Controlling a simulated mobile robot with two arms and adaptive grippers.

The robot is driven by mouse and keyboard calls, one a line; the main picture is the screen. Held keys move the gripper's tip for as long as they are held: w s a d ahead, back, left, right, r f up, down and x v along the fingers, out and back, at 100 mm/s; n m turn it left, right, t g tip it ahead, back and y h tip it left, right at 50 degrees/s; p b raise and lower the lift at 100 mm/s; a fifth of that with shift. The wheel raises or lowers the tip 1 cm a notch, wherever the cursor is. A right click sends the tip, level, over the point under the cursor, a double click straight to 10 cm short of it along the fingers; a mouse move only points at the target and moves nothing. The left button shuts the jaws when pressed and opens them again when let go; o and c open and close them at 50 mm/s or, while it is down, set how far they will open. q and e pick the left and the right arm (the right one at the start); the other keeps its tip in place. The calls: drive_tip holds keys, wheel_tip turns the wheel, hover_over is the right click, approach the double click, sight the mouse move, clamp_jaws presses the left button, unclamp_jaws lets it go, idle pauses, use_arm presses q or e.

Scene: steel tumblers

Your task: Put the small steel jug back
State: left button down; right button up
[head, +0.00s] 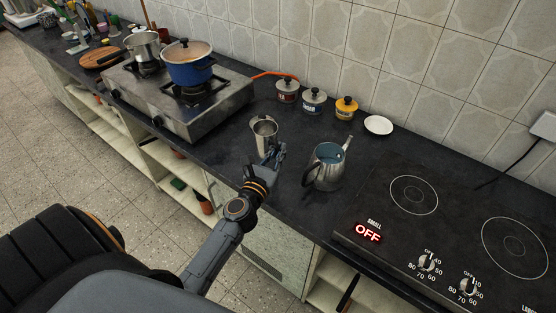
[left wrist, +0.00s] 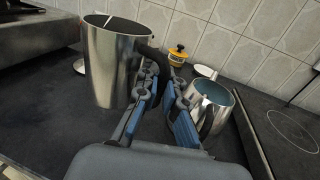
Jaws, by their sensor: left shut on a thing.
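The small steel jug (head: 264,133) is at the middle of the dark counter in the head view, and it stands large at the left of the left wrist view (left wrist: 112,65). My left gripper (head: 274,154) is at its near right side. In the left wrist view the fingers (left wrist: 160,82) are closed on the jug's dark handle (left wrist: 152,54), which they partly hide. The jug is upright; I cannot tell whether its base touches the counter. My right gripper is in neither view.
A larger steel pot with a spout (head: 327,168) stands close to the right of my left gripper. Behind are several lidded canisters (head: 314,99) and a white saucer (head: 378,125). A gas stove (head: 205,108) is left, an electric hob (head: 455,215) right.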

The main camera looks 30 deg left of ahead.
use_arm(q)
drive_tip(key=w+f+b, duration=0.1)
drive_tip(key=f, duration=0.1)
drive_tip(key=w+a+f+b, duration=0.1)
drive_tip(key=w, duration=0.1)
drive_tip(key=w+a+f+b, duration=0.1)
drive_tip(key=f, duration=0.1)
drive_tip(key=shift+w+a+f, duration=0.25)
drive_tip(key=shift+w+f, duration=0.05)
drive_tip(key=f+b, duration=0.2)
drive_tip(key=f, duration=0.1)
drive_tip(key=shift+w+a+f+b, duration=0.15)
drive_tip(key=shift+w+a+b, duration=0.05)
drive_tip(key=shift+w+b, duration=0.15)
drive_tip(key=shift+f, duration=0.25)
drive_tip(key=shift+f, duration=0.1)
drive_tip(key=c, duration=1.5)
unclamp_jaws()
drive_tip(key=shift+o, duration=0.2)
